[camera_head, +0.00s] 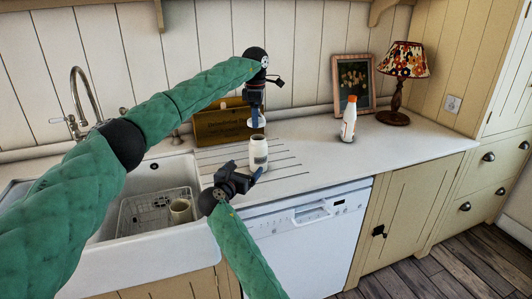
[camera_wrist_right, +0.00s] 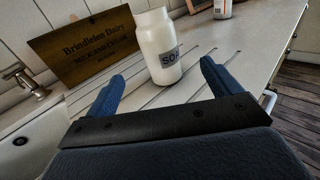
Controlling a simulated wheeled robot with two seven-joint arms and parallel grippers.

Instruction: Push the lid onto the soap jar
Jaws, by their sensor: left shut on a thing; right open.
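The soap jar (camera_head: 259,156) is a pale jar with a dark label, standing upright on the grooved worktop beside the sink. It also shows in the right wrist view (camera_wrist_right: 158,48), where part of the label reads "SO". My left gripper (camera_head: 255,116) comes down from above, shut on the white lid (camera_head: 258,123), which it holds a little above the jar with a gap between. My right gripper (camera_head: 246,178) is open and empty in front of the jar, low over the worktop. In the right wrist view the jar stands beyond and between its blue fingers.
A wooden dairy sign (camera_head: 222,125) leans behind the jar. A white bottle with an orange cap (camera_head: 349,120), a framed picture (camera_head: 354,82) and a lamp (camera_head: 402,62) stand to the right. The sink (camera_head: 105,225) holds a wire rack and a mug (camera_head: 180,211).

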